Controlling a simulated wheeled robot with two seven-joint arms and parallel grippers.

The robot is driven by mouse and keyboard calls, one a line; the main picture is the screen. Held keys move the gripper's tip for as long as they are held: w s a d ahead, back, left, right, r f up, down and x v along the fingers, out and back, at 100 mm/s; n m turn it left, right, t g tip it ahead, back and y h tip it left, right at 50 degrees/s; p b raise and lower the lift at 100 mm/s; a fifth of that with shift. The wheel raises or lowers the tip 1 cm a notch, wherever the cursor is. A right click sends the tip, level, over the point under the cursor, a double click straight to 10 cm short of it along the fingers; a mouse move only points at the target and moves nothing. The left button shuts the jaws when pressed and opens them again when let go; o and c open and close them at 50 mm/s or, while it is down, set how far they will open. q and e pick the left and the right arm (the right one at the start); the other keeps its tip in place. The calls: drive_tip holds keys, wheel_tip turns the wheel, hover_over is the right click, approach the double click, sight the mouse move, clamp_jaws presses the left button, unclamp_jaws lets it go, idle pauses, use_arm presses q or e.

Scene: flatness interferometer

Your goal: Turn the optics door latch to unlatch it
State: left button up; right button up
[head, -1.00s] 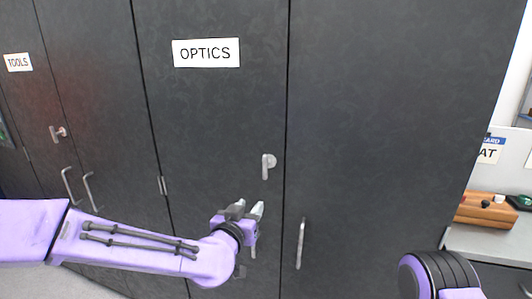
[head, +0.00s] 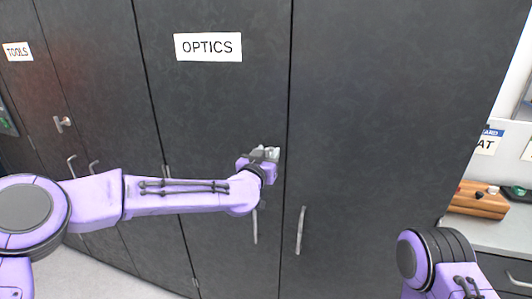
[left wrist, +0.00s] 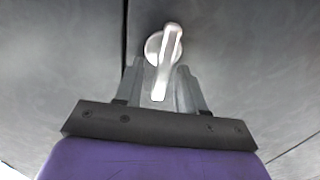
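The optics door (head: 215,110) is a dark cabinet door with a white "OPTICS" sign (head: 208,47); it stands closed. Its silver latch, a round base with a lever, shows in the left wrist view (left wrist: 167,60), the lever pointing along the fingers and slightly slanted. In the head view my left gripper (head: 269,154) is at the latch and mostly hides it. In the left wrist view the gripper's fingers (left wrist: 161,84) are apart, one on each side of the lever's free end, with gaps visible. My right gripper is out of view.
A vertical bar handle (head: 254,225) sits below the latch, another (head: 300,230) on the neighbouring door. The tools door's latch (head: 63,123) is at left. A counter (head: 480,238) with a wooden block (head: 478,200) stands at right.

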use_arm(q)
clamp_jaws()
drive_tip(key=shift+w+a+f+n+b, duration=0.1)
drive_tip(key=shift+a+f+n+b, duration=0.2)
drive_tip(key=shift+n+b, duration=2)
drive_tip(key=shift+w+a+f+n+b, duration=0.1)
drive_tip(key=shift+a+f+n+b, duration=0.25)
drive_tip(key=shift+n+b, duration=2)
drive_tip(key=shift+w+a+f+n+b, duration=0.1)
drive_tip(key=shift+a+f+n+b, duration=0.35)
drive_tip(key=shift+n, duration=3.5)
drive_tip(key=shift+d+r, duration=0.15)
